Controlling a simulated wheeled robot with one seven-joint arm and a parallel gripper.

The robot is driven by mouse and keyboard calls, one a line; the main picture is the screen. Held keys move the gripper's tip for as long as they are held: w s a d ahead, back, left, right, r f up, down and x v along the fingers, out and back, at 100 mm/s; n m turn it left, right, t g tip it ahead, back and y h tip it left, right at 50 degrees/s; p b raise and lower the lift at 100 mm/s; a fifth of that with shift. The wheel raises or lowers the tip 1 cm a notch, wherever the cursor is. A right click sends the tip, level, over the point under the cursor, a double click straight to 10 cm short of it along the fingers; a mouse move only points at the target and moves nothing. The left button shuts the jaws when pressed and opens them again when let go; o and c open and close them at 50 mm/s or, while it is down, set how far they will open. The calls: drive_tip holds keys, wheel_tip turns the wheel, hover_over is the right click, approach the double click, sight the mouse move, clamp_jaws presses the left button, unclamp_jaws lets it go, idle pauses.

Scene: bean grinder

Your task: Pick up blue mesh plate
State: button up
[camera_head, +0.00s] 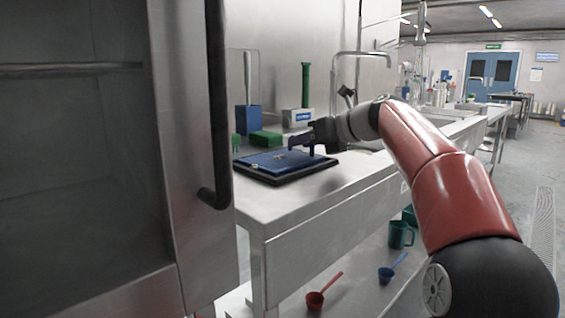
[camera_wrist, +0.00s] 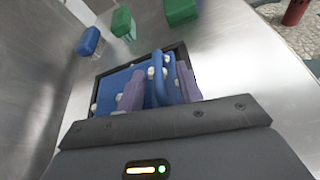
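The blue mesh plate (camera_head: 268,160) lies in a black tray (camera_head: 290,180) on the steel counter, with small pale pieces on it. In the wrist view the plate (camera_wrist: 112,88) shows beyond my gripper, with an upright blue handle (camera_wrist: 158,75). Whether a finger touches the handle cannot be told. The near part of the plate is hidden by my gripper.
Behind the tray (camera_wrist: 182,52) stand a green block (camera_head: 266,138), a blue holder (camera_head: 248,119) and a white box with a green handle (camera_head: 306,85). A steel cabinet with a dark handle (camera_head: 215,190) is close on the left. The counter's front (camera_head: 310,205) is clear.

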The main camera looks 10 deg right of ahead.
drive_tip(key=shift+x, duration=0.8)
drive_tip(key=shift+c, duration=0.3)
clamp_jaws()
drive_tip(key=shift+r, duration=0.1)
drive_tip(key=shift+r, duration=0.1)
